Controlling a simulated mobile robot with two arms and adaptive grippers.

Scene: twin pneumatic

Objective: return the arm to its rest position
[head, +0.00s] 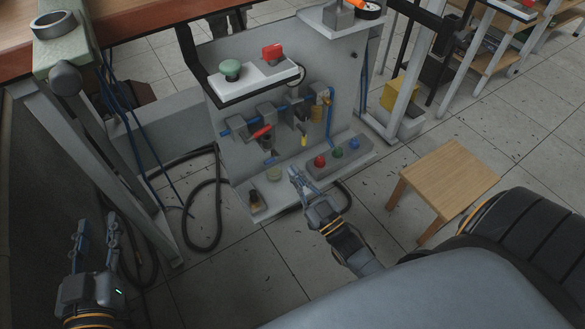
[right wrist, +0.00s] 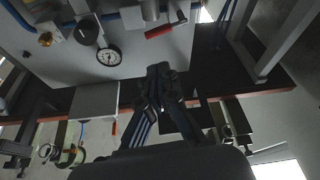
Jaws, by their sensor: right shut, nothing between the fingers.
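My right gripper (head: 294,174) is in the middle of the head view, in front of the lower ledge of the grey pneumatic panel (head: 345,65). Its fingers are together and hold nothing. In the right wrist view the fingers of this gripper (right wrist: 163,72) meet at their tips, with the panel beyond them. My left gripper (head: 95,228) is at the lower left of the head view, its two fingers apart and empty, away from the panel. I cannot tell whether the right fingertips touch the ledge.
The ledge carries a red button (head: 320,161), with green and blue ones beside it. A valve with a red handle (head: 261,132) sits above. A black hose (head: 196,215) loops on the floor at left. A wooden stool (head: 447,178) stands at right. A round gauge (right wrist: 109,56) shows in the wrist view.

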